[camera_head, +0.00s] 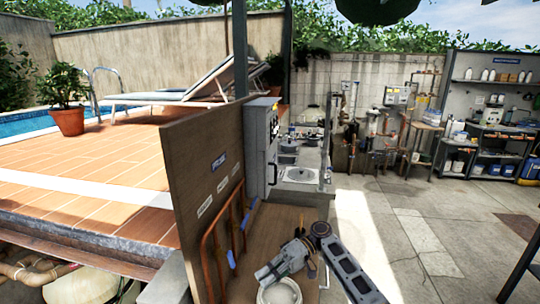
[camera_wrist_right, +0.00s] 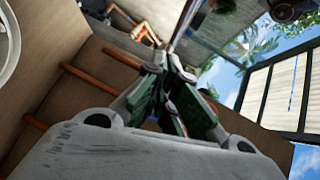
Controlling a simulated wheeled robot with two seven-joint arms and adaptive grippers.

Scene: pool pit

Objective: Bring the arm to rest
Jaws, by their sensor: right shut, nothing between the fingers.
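My right gripper (camera_head: 262,275) is low in the middle of the head view, over the brown bench top and just above a white coil (camera_head: 280,292). In the right wrist view my right gripper (camera_wrist_right: 165,68) has its dark green-and-grey fingers drawn together, with nothing between them. My right forearm runs down to the lower right edge of the head view. My left gripper does not show.
A wooden board (camera_head: 202,150) with copper pipes (camera_head: 210,250) stands left of my gripper. A grey box (camera_head: 260,140) and a sink bench (camera_head: 300,176) are behind. Concrete floor (camera_head: 420,240) is open at right. Orange tiled deck (camera_head: 100,165) lies left.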

